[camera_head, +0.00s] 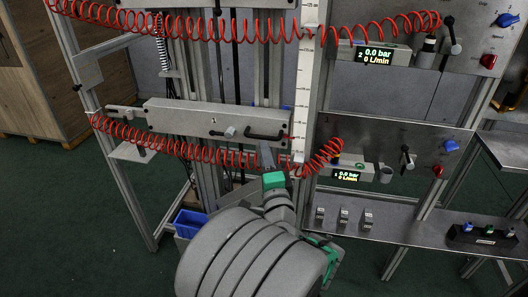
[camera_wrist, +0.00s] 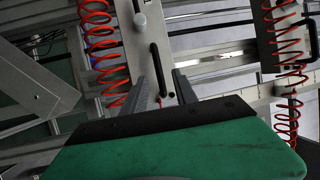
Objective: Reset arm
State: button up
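My gripper (camera_wrist: 160,82) shows in the wrist view beyond its green and black body. Its two grey fingers stand apart with nothing between them. In the head view my gripper (camera_head: 267,152) points up toward the lower grey carriage plate (camera_head: 190,117), near its black handle (camera_head: 264,136). Whether it touches the plate cannot be told. The plate also shows behind the fingers in the wrist view (camera_wrist: 134,45). My arm is extended from the bottom of the head view and hides part of the frame.
Red coiled hoses (camera_head: 190,151) run close to my gripper. A control panel (camera_head: 405,150) with a 0.0 bar display (camera_head: 347,175) is at right, above a grey shelf (camera_head: 395,222) with small metal clips. A blue bin (camera_head: 190,222) stands at lower left. Green floor is open at far left.

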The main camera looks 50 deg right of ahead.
jog(key=w+a+n+g+y+p, duration=0.1)
jog(key=w+a+n+y+p, duration=0.4)
jog(key=w+a+n+y, duration=0.4)
jog(key=w+a+n+g+y+p, duration=0.1)
jog(key=w+a+n+y+p, duration=0.45)
jog(key=a, duration=0.65)
jog(key=s+a+r+n+g+p, duration=0.3)
jog(key=s+a+n+g+p, duration=0.1)
jog(key=s+a+n, duration=0.1)
jog(key=s+a+r+n+g+p, duration=0.3)
jog(key=s+a+n+g+p, duration=0.1)
jog(key=a, duration=0.6)
jog(key=s+n+g, duration=0.1)
jog(key=n, duration=0.1)
jog(key=shift+s+r+n+h, duration=0.3)
jog(key=shift+r+n+h, duration=0.05)
